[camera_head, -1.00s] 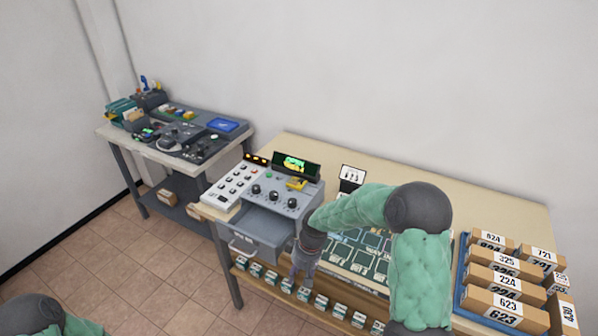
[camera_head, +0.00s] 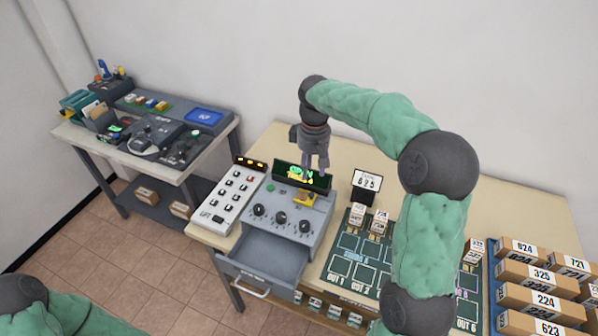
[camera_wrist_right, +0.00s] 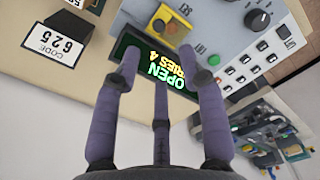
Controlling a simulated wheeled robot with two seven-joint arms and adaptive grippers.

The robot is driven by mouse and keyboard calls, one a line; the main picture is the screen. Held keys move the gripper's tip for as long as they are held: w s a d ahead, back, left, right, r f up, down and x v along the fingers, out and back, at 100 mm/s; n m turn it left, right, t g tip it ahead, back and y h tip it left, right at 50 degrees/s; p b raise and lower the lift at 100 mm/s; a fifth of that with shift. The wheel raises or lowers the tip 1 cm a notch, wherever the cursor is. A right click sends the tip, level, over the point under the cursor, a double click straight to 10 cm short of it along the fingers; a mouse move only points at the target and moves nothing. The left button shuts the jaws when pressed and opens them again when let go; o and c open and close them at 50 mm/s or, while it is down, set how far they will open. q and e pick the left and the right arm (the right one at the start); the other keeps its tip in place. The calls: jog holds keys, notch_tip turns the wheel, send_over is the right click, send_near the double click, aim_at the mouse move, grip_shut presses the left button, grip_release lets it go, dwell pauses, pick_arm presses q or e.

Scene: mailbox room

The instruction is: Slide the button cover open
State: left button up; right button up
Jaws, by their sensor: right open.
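The grey control console (camera_head: 285,225) stands on the light table, with black knobs, a green button and a lit display. A small yellow piece (camera_head: 304,197), which looks like the button cover, sits near its upper right. It also shows in the right wrist view (camera_wrist_right: 161,22); whether it is slid open I cannot tell. My right gripper (camera_head: 314,170) hangs fingers down in front of the console's display (camera_head: 298,175) as seen from my head, above and behind the yellow piece. Its fingers are spread and empty, apart from the cover. My left gripper is out of view; only its arm shows.
An open grey drawer (camera_head: 268,258) juts out below the console. A white keypad panel (camera_head: 228,198) stands left of it. Numbered boxes (camera_head: 545,280) fill the far right.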

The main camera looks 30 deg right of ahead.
aim_at(312, 194)
notch_tip(312, 194, down, 10)
jog(key=b, duration=0.3)
jog(key=shift+d, duration=0.1)
dwell(0.3)
grip_shut()
